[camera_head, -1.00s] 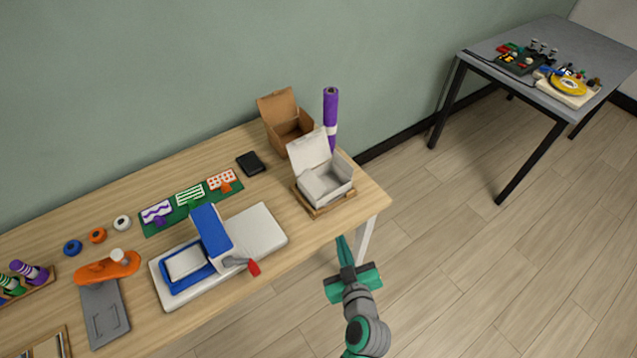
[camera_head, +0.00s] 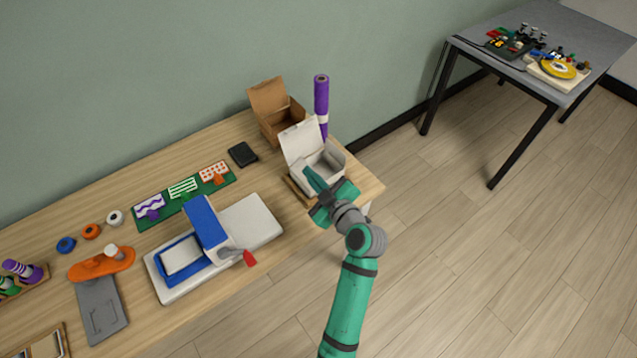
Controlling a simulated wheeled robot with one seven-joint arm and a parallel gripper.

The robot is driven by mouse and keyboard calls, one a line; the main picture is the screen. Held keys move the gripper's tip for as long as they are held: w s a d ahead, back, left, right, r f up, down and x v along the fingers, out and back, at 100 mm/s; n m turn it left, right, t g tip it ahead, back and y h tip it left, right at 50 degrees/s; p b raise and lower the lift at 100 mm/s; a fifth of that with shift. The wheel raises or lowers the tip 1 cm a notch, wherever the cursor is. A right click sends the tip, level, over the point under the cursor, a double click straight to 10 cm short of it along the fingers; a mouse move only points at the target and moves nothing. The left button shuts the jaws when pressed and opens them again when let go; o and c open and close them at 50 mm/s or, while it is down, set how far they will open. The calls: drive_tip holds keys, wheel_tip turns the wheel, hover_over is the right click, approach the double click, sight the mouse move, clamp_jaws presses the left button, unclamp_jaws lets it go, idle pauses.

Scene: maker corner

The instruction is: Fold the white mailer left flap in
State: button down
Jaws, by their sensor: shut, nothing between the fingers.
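The white mailer (camera_head: 301,138) stands on a small wooden base (camera_head: 297,193) at the right end of the workbench, its large lid raised at the back. My gripper (camera_head: 312,180) is shut and empty, with its fingertips over the mailer's front left part. The gripper and wrist hide much of the mailer's front, and I cannot make out the left flap clearly. Whether the fingertips touch the mailer I cannot tell.
A brown open box (camera_head: 280,118) and an upright purple roll (camera_head: 321,98) stand behind the mailer. A black wallet-like item (camera_head: 243,154) lies to the left. A blue and white press (camera_head: 207,225) stands further left.

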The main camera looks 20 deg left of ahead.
drive_tip(key=x, duration=0.3)
drive_tip(key=shift+w+a, duration=0.1)
drive_tip(key=shift+a, duration=0.05)
drive_tip(key=shift+w+d+f, duration=0.2)
drive_tip(key=shift+w+f, duration=0.1)
drive_tip(key=shift+f, duration=0.2)
drive_tip(key=shift+w+d+f, duration=0.2)
drive_tip(key=shift+w+f, duration=0.05)
drive_tip(key=shift+f, duration=0.3)
drive_tip(key=shift+w+d+f, duration=0.25)
drive_tip(key=shift+w+f, duration=0.1)
drive_tip(key=shift+f, duration=0.35)
drive_tip(key=shift+w, duration=0.15)
